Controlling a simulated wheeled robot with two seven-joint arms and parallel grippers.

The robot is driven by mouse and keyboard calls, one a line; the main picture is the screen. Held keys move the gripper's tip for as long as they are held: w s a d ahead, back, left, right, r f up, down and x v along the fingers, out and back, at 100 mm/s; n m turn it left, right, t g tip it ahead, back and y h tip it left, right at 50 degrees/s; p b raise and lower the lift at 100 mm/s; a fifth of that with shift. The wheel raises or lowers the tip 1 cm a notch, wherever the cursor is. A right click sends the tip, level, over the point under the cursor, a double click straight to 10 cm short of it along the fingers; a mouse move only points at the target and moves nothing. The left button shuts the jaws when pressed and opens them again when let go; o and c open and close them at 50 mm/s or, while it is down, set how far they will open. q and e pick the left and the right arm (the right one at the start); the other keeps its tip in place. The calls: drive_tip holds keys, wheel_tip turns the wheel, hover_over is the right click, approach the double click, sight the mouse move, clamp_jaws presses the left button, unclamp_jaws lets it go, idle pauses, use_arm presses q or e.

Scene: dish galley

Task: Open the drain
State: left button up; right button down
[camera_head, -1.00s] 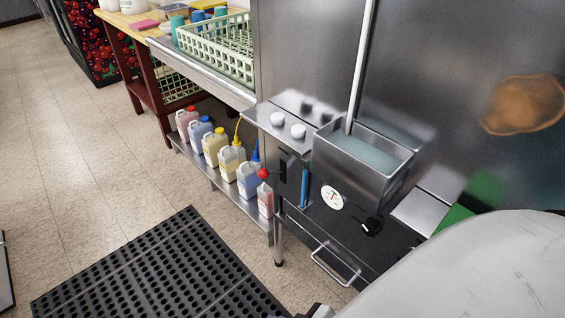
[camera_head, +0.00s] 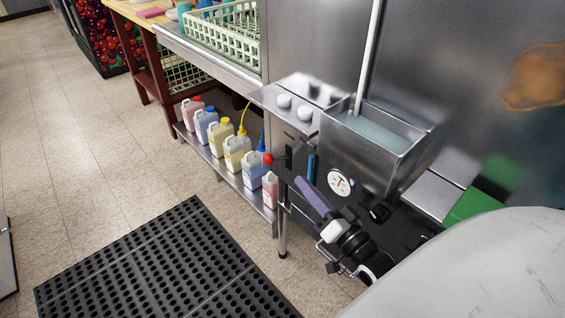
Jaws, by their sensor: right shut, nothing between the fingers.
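A dish machine with a black front panel (camera_head: 409,216) stands at the right. A lever with a red ball knob (camera_head: 268,159) sticks out at the panel's left side, by a dark slot; I cannot tell for sure that it is the drain lever. My right gripper (camera_head: 300,184) reaches up and left in front of the panel, its fingers shut and empty. Its tips are below and right of the red knob, apart from it in the picture. The gripper and its wrist hide part of the lower panel. My left gripper is out of view.
A blue upright handle (camera_head: 310,168), a round dial (camera_head: 340,182) and a black knob (camera_head: 379,212) sit on the panel. A metal water tank (camera_head: 365,160) is above. Several chemical jugs (camera_head: 237,152) stand on a low shelf at left. A black mat (camera_head: 165,265) covers the floor.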

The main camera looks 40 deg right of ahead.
sight(278, 158)
drive_tip(key=w+r, duration=0.1)
drive_tip(key=w, duration=0.9)
drive_tip(key=shift+r, duration=0.2)
drive_tip(key=shift+f, duration=0.1)
